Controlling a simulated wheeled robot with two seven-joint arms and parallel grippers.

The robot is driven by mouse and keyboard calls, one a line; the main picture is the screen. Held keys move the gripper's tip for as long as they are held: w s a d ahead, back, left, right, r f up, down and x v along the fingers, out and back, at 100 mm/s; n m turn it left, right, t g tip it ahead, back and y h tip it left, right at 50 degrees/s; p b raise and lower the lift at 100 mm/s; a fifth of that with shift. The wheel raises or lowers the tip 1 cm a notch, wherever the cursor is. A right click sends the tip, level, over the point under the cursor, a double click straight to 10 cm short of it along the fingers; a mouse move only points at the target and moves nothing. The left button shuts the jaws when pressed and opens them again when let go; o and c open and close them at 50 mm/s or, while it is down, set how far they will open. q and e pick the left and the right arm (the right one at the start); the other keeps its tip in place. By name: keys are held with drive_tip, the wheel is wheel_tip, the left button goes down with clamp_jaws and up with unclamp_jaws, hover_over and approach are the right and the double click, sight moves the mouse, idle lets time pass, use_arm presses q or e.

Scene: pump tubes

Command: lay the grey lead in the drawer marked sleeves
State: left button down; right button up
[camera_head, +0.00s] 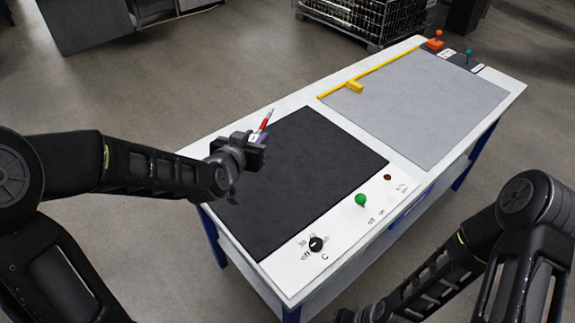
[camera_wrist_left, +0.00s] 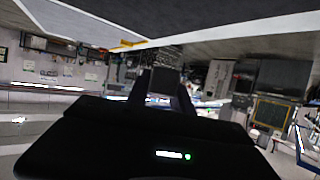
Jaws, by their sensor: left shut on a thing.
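My left gripper (camera_head: 258,148) is over the left edge of the black mat (camera_head: 310,165), shut on a slim thing (camera_head: 265,121). A red and white end of it sticks up above the jaws, with a bit of purple lower down. The rest is hidden by the gripper. In the left wrist view the dark fingers (camera_wrist_left: 164,88) show, but what they hold is not clear. I make out no grey lead and no drawer marked sleeves. My right arm is at the lower right, and its gripper end is cut off by the bottom edge.
A green knob (camera_head: 361,201) and a black dial (camera_head: 317,243) sit along the front. The black mat looks clear.

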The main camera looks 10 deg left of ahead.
use_arm(q)
drive_tip(key=shift+w+d+r+m+h, duration=0.15)
drive_tip(key=shift+w+r+m+h, duration=0.25)
drive_tip(key=shift+w+h, duration=0.15)
drive_tip(key=m+h, duration=0.2)
drive_tip(key=w+m+g+h, duration=0.1)
drive_tip(key=shift+d+f, duration=0.4)
drive_tip(key=shift+s+a+f+m+g+h+p, duration=0.2)
drive_tip(key=shift+s+f+m+g+h, duration=0.25)
drive_tip(key=shift+f, duration=0.3)
drive_tip(key=shift+s+a+f+m+g+h+p, duration=0.15)
drive_tip(key=shift+s+f+m+g+h, duration=0.15)
drive_tip(key=shift+f+m+h, duration=0.35)
drive_tip(key=shift+s+a+f+m+g+h+p, duration=0.1)
drive_tip(key=shift+s+a+f+m+g+h, duration=0.2)
drive_tip(key=shift+f, duration=0.6)
drive_tip(key=shift+d, duration=0.1)
wheel_tip(320, 180, down, 5)
drive_tip(key=shift+f+b, duration=0.15)
drive_tip(key=shift+b, duration=0.35)
drive_tip(key=shift+f, duration=0.45)
